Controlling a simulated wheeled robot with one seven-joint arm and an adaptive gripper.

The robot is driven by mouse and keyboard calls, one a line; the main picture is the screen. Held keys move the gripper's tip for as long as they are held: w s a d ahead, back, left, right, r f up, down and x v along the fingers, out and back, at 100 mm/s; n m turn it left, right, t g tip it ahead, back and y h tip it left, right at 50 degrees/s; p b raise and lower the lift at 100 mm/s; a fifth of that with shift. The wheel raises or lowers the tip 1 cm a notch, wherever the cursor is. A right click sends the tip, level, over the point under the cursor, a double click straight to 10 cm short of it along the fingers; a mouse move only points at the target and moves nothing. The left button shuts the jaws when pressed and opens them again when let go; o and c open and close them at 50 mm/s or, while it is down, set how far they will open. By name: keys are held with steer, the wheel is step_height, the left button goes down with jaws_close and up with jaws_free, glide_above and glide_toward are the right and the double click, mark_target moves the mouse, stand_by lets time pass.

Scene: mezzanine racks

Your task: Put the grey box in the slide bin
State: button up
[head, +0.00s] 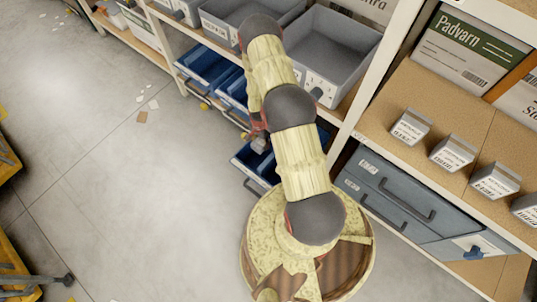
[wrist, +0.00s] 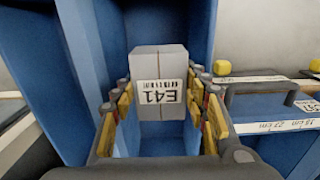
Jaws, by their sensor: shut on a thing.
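The grey box (wrist: 158,60), with a white label reading E41 upside down, is between the yellow-padded fingers of my gripper (wrist: 160,95) in the wrist view. The fingers are shut on its sides. A blue bin (wrist: 82,50) surrounds the box on the left and behind; whether the box touches its floor cannot be told. In the head view a small grey shape, likely the box (head: 259,145), shows beside my arm, over an open blue bin (head: 243,178) low on the rack. My arm hides much of that area. Which bin is the slide bin is not readable.
More blue bins (head: 205,66) sit along the lower shelf, with grey bins (head: 335,45) above. Several grey boxes (head: 453,152) stand on the right shelf, above a grey drawer unit (head: 385,195). A yellow block (wrist: 222,67) lies beside the bin. The left floor is mostly clear.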

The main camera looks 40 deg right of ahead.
mark_target(261, 158)
step_height(261, 158, down, 15)
steer(key=b, duration=0.4)
steer(key=shift+r, duration=0.2)
steer(key=shift+f+b, duration=0.1)
steer(key=shift+b, duration=0.25)
steer(key=o, duration=1.3)
